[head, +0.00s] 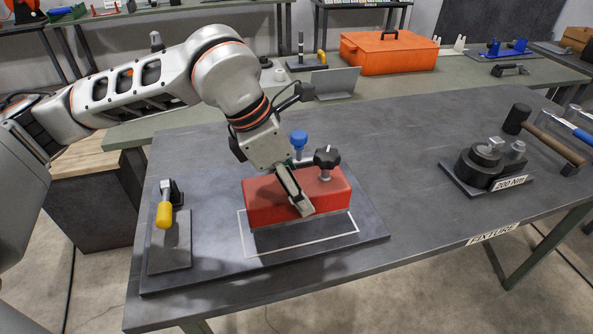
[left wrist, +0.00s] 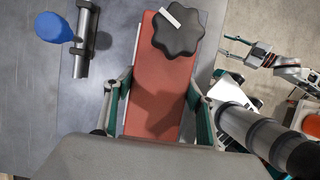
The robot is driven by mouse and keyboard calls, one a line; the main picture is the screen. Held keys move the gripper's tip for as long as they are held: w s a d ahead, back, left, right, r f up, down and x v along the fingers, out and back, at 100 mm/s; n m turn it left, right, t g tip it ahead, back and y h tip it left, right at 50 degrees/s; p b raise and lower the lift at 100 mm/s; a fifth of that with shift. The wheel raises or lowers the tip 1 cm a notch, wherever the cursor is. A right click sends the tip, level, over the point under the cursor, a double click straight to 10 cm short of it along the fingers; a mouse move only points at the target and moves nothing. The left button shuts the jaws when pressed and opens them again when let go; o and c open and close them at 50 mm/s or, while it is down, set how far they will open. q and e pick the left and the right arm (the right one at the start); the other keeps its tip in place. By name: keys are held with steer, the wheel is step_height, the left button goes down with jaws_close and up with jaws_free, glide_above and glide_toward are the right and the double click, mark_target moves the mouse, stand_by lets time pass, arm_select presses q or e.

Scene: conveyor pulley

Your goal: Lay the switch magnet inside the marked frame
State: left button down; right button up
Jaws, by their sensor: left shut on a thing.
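The switch magnet (head: 322,195) is a red block with a black star knob (head: 327,157) on top. My left gripper (head: 292,190) is shut on its long sides, one finger showing on the near face. In the left wrist view the red top (left wrist: 158,92) lies between the two fingers. The marked frame (head: 300,246) is a white outline on the dark plate. The magnet covers its far part, and the near strip shows bare. I cannot tell whether the magnet touches the plate. My right gripper (left wrist: 232,58) shows small in the left wrist view, fingers apart and empty.
A blue-knobbed post (head: 298,142) stands behind the magnet. A yellow-handled clamp (head: 165,208) stands at the plate's left. A black round fixture labelled 200 Nm (head: 485,163) and a hammer (head: 540,135) are at the right. The table between is clear.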

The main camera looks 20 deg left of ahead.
arm_select(q)
steer(key=shift+f, duration=2.05)
steer(key=shift+f, duration=0.1)
steer(key=c, duration=0.8)
jaws_free()
steer(key=shift+f+b, duration=0.15)
steer(key=shift+b, duration=0.15)
steer(key=p+v, duration=0.1)
steer(key=v, duration=1)
steer(key=shift+s+a+r, duration=0.2)
steer(key=shift+s+r, duration=0.05)
steer(key=shift+r, duration=0.3)
